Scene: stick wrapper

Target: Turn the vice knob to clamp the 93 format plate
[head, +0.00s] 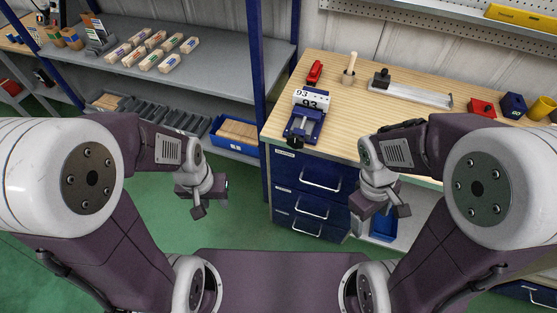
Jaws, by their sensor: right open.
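The blue vice (304,124) sits at the left front of the wooden workbench. Its dark knob (296,142) faces the bench's front edge. The white format plate (312,97) marked 93 stands at the vice's back end; I cannot tell how tightly it is held. My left gripper (205,204) hangs over the green floor, left of the bench and apart from the vice; its fingers are too small to read. My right gripper (384,208) is open and appears empty, in front of the bench drawers, right of the vice and lower in the picture.
On the workbench (430,130) are a red tool (315,72), a wooden-handled tool (350,67), a long metal device (410,92) and red, blue and yellow containers. A grey shelf (220,55) with several wrapped packs stands left. A blue post (260,60) rises beside the bench.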

